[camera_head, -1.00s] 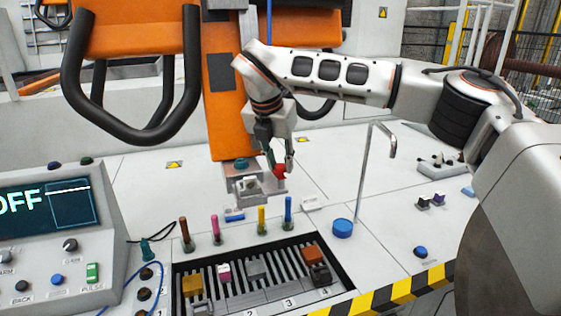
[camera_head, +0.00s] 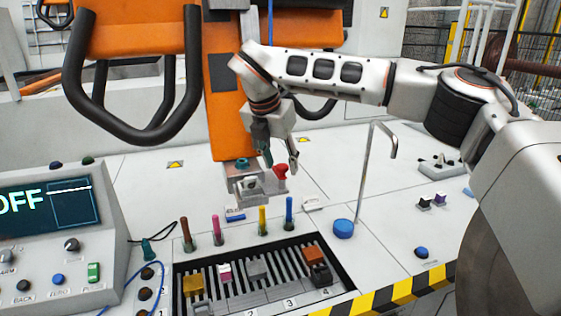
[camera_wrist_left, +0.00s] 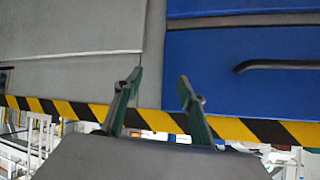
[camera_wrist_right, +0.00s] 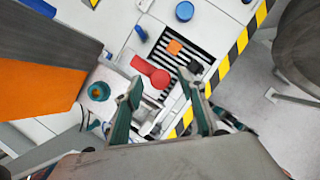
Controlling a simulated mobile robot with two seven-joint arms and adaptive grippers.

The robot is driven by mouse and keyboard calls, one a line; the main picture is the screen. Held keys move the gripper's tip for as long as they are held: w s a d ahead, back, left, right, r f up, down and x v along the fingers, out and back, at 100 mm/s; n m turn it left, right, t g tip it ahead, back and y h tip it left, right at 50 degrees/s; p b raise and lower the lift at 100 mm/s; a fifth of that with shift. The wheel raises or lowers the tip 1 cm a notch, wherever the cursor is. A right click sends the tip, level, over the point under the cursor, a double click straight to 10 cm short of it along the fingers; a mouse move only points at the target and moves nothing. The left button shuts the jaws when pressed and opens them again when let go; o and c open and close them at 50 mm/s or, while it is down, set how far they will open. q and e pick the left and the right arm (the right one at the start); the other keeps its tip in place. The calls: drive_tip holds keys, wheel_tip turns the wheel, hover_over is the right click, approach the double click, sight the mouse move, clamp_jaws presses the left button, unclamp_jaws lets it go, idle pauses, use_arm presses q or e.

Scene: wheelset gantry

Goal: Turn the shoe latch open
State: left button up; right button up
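The red shoe latch (camera_head: 281,171) sits on the right side of the grey metal shoe (camera_head: 247,188), at the foot of the orange column (camera_head: 226,110). In the right wrist view the latch (camera_wrist_right: 150,72) shows as a red bar with a rounded end, ahead of the fingertips. Whether a finger touches the latch is unclear. My left gripper (camera_wrist_left: 160,84) is open and empty, in its own wrist view only.
A bent metal rod (camera_head: 366,175) and a blue button (camera_head: 343,228) stand to the right. A control panel (camera_head: 50,240) reading OFF is at left.

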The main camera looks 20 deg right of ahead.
drive_tip(key=v, duration=1.2)
idle(0.3)
